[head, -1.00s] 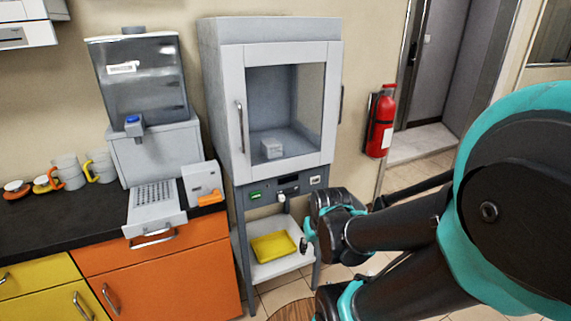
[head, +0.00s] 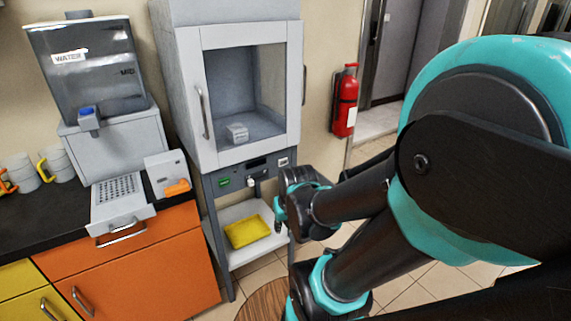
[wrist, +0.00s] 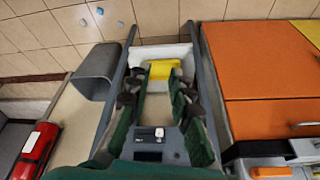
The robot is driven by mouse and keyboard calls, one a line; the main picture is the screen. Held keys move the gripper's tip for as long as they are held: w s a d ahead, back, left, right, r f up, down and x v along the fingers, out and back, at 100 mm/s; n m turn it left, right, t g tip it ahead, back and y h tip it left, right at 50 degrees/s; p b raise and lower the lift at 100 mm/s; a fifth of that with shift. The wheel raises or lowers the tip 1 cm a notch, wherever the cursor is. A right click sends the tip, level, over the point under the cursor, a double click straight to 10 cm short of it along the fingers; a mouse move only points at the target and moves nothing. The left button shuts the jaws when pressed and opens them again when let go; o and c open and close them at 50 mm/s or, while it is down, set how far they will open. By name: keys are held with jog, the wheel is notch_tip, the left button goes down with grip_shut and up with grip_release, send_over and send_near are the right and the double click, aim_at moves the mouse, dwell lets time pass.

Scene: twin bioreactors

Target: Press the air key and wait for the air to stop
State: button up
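The grey cabinet (head: 222,164) with a glass door stands ahead in the head view. Its control panel (head: 237,178) under the door has a green key (head: 224,182), a dark display and a pale key (head: 283,162) at the right. I cannot read which one is the air key. The panel shows in the wrist view (wrist: 170,150), with one pale key (wrist: 150,132) visible between my fingers. My gripper (wrist: 155,85) is open and empty there, its two fingers apart. In the head view my gripper (head: 279,215) is below and in front of the panel's right side, partly hidden by my wrist.
A yellow tray (head: 246,231) lies on the shelf (head: 240,256) below the panel. A small pale block (head: 237,133) sits inside the cabinet. A water dispenser (head: 85,65) and orange cupboards (head: 150,265) are left. A fire extinguisher (head: 344,102) hangs right.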

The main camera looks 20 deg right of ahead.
jog(key=w+m, duration=0.2)
jog(key=w+r+m, duration=0.1)
jog(key=w+m, duration=0.1)
jog(key=m, duration=0.1)
jog(key=w+d+r+m, duration=0.1)
jog(key=w+m, duration=0.1)
jog(key=shift+d+m+t+y, duration=0.1)
jog(key=shift+m+t+y, duration=0.2)
jog(key=shift+y, duration=0.1)
grip_shut()
jog(key=w+d+r+m+t, duration=0.2)
jog(key=w+d+m, duration=0.4)
jog(key=m, duration=0.6)
jog(key=w+d+r+m+t+y, duration=0.1)
jog(key=w+d+r+m, duration=0.2)
jog(key=w+d+m, duration=0.4)
jog(key=w+m, duration=0.4)
jog(key=m, duration=0.1)
jog(key=shift+d+m+t, duration=0.25)
jog(key=shift+m+t, duration=0.15)
send_near(284, 165)
notch_tip(284, 165, down, 4)
jog(key=w, duration=0.2)
jog(key=shift+w+a, duration=0.2)
jog(key=shift+w, duration=0.25)
jog(key=shift+w+a, duration=0.25)
jog(key=shift+w, duration=0.25)
